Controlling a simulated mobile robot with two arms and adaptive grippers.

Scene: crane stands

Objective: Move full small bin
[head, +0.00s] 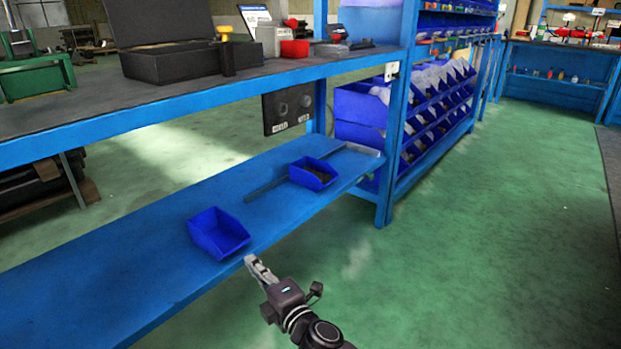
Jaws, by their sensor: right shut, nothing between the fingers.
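Two small blue bins stand on the lower blue shelf (100,285) of the workbench. The farther bin (313,174) has dark brownish contents in it. The nearer bin (218,233) looks empty. My right gripper (251,261) is shut and empty, just off the shelf's front edge, close to the near right side of the nearer bin. I cannot tell if it touches the shelf edge. The farther bin is up and to the right of it, well apart. My left gripper is not in the head view.
The upper bench top (110,95) overhangs the shelf, with an open black case (170,62) and a red bin (295,48) on it. A blue post (396,140) stands right of the farther bin. A rack of blue bins (425,110) is beyond. Green floor at right is clear.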

